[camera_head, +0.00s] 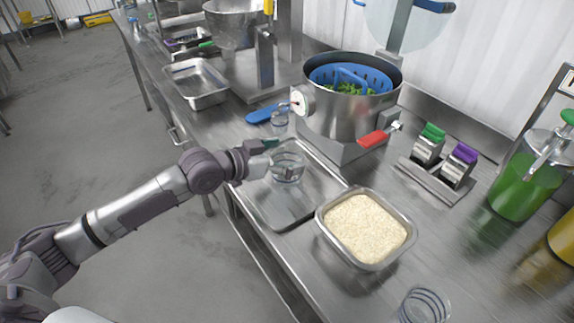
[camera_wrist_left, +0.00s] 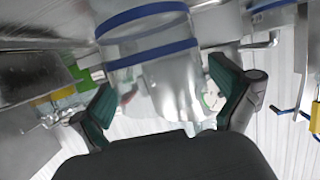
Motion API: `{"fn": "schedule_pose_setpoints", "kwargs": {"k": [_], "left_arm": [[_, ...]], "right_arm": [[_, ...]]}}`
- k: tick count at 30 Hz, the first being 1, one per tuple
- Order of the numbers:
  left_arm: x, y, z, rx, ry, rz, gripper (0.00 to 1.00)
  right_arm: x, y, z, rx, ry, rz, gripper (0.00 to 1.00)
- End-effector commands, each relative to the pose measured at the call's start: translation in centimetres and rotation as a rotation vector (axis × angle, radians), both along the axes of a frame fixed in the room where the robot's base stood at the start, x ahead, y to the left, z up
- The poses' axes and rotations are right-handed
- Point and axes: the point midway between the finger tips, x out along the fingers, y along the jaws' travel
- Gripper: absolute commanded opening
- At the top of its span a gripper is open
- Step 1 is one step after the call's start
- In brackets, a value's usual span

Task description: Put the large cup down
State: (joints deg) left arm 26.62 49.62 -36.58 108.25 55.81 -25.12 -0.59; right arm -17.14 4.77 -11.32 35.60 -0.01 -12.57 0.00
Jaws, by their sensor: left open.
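A clear large cup (camera_head: 287,168) stands upright on the shallow metal tray (camera_head: 285,211), left of the cooking pot. In the left wrist view the large cup (camera_wrist_left: 150,58) shows its blue bands between the two green-padded fingers. My left gripper (camera_head: 264,156) is beside the cup in the head view, with its fingers apart on either side of it. It is open, and the finger pads look clear of the cup's wall. The far side of the cup is hidden. My right gripper is not in view.
A metal pan of rice (camera_head: 365,229) stands right of the tray. A pot (camera_head: 347,110) with a blue basket is behind it. Bare counter lies right of the rice.

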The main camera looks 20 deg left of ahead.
Motion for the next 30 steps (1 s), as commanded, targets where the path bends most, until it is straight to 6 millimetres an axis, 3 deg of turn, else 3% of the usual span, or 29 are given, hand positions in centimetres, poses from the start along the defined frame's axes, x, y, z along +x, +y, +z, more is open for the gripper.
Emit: {"fn": "schedule_pose_setpoints", "kwargs": {"k": [7, 18, 25, 30], "left_arm": [[0.1, -0.1, -0.1, 0.0, 0.0, 0.0, 0.98], [0.1, -0.1, 0.0, 0.0, 0.0, 0.0, 0.4], [0.1, -0.1, 0.1, 0.0, -0.001, 0.0, 0.4], [0.1, -0.1, 1.4, -0.001, -0.004, -0.001, 0.4]], "right_arm": [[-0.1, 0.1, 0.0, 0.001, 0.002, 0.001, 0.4], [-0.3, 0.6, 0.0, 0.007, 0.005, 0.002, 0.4], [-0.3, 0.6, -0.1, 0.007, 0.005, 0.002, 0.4], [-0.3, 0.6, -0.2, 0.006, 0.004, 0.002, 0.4]]}}
